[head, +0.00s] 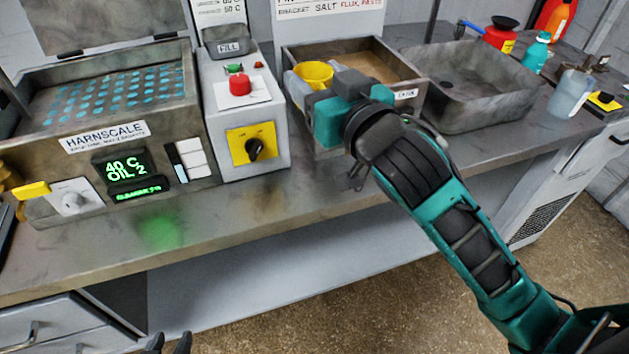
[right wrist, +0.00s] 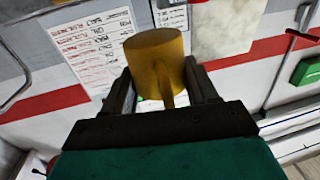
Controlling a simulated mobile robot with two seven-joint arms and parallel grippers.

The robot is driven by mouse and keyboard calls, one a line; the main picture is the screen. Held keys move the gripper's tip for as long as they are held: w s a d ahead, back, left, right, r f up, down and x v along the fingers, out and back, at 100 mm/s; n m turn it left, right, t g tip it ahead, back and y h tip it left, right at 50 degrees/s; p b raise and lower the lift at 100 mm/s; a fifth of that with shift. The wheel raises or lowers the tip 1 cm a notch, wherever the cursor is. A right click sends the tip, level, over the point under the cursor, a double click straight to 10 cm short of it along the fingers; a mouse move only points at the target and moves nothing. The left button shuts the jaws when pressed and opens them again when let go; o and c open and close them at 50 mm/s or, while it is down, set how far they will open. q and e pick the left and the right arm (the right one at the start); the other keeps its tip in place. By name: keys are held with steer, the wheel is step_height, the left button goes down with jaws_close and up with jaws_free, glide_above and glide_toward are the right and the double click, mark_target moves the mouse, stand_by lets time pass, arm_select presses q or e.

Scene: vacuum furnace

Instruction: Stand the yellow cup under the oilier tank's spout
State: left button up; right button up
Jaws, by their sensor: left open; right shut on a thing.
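The yellow cup (head: 313,73) is in my right gripper (head: 305,85), above the near-left part of an open tray; it also shows in the right wrist view (right wrist: 153,58), between the two fingers (right wrist: 160,92), its handle towards the palm. Two dark fingertips of my left gripper (head: 169,343) show apart at the bottom edge, empty. The tank marked HARNSCALE (head: 105,142) stands at the left, its display (head: 125,170) reading 40 C and OIL 2. A yellow lever (head: 33,190) is at its lower left.
A grey control box (head: 245,110) with a red button and yellow switch stands between tank and tray (head: 408,95). A grey basin (head: 470,95) and several bottles are at the right. The bench's front strip (head: 215,222) is clear before the tank.

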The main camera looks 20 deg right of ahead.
step_height(320, 180, down, 14)
steer(key=b, duration=0.4)
steer(key=shift+f, duration=0.2)
step_height(320, 180, down, 4)
steer(key=shift+r+b, duration=0.2)
steer(key=shift+b, duration=0.25)
steer(key=shift+f, duration=0.35)
steer(key=shift+f, duration=0.1)
steer(key=shift+f, duration=0.15)
steer(key=o, duration=1.2)
steer(key=shift+c, duration=0.2)
